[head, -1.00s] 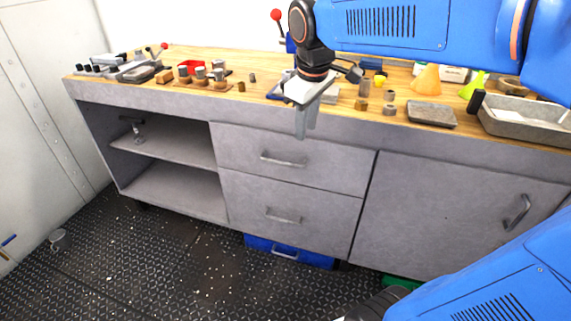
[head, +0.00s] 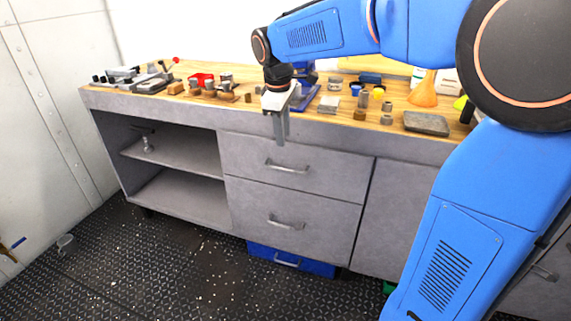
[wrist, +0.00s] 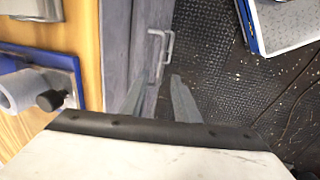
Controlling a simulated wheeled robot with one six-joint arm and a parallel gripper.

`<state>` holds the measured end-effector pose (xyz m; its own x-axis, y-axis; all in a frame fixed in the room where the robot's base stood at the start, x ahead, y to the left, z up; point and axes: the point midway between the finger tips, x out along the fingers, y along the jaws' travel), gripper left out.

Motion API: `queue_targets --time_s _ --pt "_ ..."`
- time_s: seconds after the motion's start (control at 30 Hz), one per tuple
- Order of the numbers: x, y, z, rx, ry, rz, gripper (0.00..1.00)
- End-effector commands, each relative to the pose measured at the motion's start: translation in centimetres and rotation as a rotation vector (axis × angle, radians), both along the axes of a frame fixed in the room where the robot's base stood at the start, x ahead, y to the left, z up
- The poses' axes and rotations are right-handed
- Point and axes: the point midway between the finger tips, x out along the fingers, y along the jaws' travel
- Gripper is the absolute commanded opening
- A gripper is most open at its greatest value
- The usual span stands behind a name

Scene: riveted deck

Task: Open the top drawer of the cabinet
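The grey cabinet (head: 185,112) stands under a wooden worktop. Its top drawer (head: 335,178) is shut, with a metal bar handle (head: 287,166) at its middle. The bottom drawer (head: 335,222) is also shut and has a like handle (head: 286,222). My gripper (head: 280,140) points down in front of the worktop edge, a little above the top handle and apart from it. In the wrist view my gripper (wrist: 158,92) is open, with an empty gap between its fingers. A bar handle (wrist: 166,47) shows beyond the fingertips there; which drawer it belongs to is unclear.
Open shelves (head: 175,152) lie left of the drawers. My arm hides much of the right door (head: 390,205). A blue bin (head: 305,264) sits on the floor under the drawers. Small parts and a tray (head: 426,124) crowd the worktop. The floor in front is clear.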

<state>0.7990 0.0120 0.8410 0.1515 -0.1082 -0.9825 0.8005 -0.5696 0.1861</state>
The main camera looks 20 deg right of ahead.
Motion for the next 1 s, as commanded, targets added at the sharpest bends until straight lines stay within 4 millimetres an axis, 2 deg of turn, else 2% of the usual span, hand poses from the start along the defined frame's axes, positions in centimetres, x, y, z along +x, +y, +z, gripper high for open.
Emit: queue_targets --time_s 0.1,0.6,0.8,1.0 --pt "0.3 -0.3 -2.3 -0.001 0.004 -0.001 0.28" --pt "1.6 -1.1 -10.4 0.000 0.002 0.000 0.28" --pt "1.8 -1.3 -12.1 0.001 0.001 -0.001 0.28" --pt "1.9 -1.4 -12.5 0.000 0.000 -0.001 0.28"
